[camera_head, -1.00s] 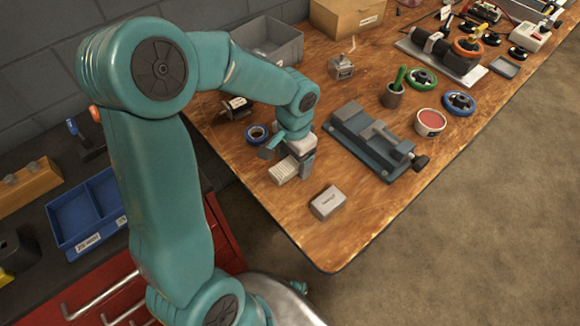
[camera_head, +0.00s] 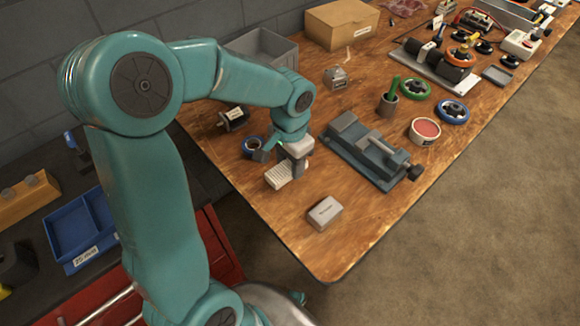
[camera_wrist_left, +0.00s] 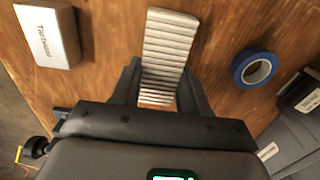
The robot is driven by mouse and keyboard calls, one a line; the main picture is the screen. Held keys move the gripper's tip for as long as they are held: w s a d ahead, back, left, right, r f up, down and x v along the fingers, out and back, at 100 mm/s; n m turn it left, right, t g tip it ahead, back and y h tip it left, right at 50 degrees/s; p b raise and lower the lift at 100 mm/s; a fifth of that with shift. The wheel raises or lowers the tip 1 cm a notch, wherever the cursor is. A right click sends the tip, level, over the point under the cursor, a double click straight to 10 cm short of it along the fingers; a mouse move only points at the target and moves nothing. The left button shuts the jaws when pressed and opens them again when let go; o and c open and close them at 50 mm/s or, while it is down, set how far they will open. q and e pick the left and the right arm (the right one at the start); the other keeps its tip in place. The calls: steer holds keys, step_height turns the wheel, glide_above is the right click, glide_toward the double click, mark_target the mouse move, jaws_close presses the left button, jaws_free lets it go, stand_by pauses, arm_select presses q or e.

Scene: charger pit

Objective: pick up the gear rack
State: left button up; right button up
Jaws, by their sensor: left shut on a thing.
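The gear rack (camera_head: 279,176) is a pale, ribbed bar near the left edge of the wooden bench. It also shows in the left wrist view (camera_wrist_left: 170,42), where its ridges run across its length. My left gripper (camera_head: 283,168) points down over it. In the left wrist view the fingers (camera_wrist_left: 164,82) stand on both sides of the rack and are shut on it. The rack's near end shows below, between the fingers. I cannot tell whether the rack still touches the bench. My right gripper is not in view.
A small grey box (camera_head: 325,213) lies nearer the bench corner. A blue tape roll (camera_wrist_left: 253,68) is beside the rack, and a grey vise (camera_head: 370,150) stands to the right. A grey bin (camera_head: 268,45) is behind. Bare wood lies between box and vise.

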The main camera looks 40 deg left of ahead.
mark_target(290, 165)
arm_select(q)
step_height(290, 165, up, 17)
steer(key=p, duration=0.3)
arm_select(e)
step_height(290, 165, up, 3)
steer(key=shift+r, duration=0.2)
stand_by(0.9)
